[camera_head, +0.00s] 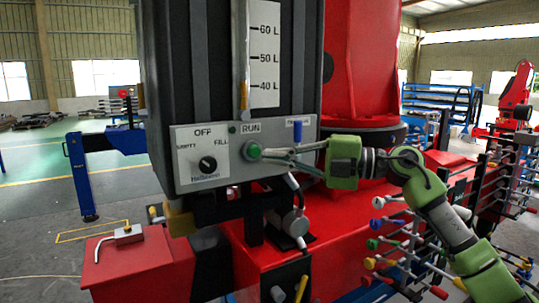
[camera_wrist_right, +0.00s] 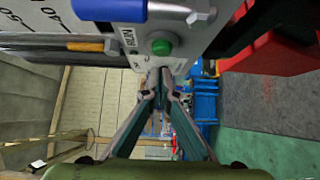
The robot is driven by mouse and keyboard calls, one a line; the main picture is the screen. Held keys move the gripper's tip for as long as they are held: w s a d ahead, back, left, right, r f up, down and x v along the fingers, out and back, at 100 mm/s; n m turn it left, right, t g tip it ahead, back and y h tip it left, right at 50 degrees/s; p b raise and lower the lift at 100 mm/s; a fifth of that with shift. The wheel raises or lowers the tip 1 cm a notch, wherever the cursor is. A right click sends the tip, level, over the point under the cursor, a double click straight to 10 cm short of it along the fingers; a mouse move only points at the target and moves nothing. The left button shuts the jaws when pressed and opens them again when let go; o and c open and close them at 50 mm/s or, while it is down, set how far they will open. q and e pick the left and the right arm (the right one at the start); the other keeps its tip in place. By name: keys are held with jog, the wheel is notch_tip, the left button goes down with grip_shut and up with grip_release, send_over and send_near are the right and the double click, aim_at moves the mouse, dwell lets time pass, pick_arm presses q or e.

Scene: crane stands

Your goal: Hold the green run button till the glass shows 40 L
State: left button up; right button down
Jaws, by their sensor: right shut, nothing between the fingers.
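The green run button (camera_head: 252,150) sits under the RUN label on the grey panel (camera_head: 235,178); it also shows in the right wrist view (camera_wrist_right: 161,47). My right gripper (camera_head: 267,153) is shut and empty, its fingertips at the button's right edge in the head view. In the right wrist view its fingertips (camera_wrist_right: 160,76) lie just below the button; I cannot tell whether they touch it. The sight glass (camera_head: 243,45) runs beside a scale (camera_head: 264,45) marked 60, 50 and 40 L. A yellow-orange stretch (camera_head: 244,96) fills its bottom, its top close to the 40 L mark. My left gripper is out of view.
A black selector knob (camera_head: 207,164) with OFF, EMPTY and FILL labels is left of the button. A blue lever (camera_head: 297,131) stands right of it, just above my right gripper. A red box with a bent handle (camera_head: 128,236) is at lower left. Racks with coloured knobs stand right.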

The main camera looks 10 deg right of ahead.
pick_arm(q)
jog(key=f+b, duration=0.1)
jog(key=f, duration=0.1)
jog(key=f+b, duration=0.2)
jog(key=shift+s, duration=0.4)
pick_arm(e)
jog(key=v, duration=1)
jog(key=shift+s+d+r, duration=0.1)
jog(key=shift+s+r, duration=0.1)
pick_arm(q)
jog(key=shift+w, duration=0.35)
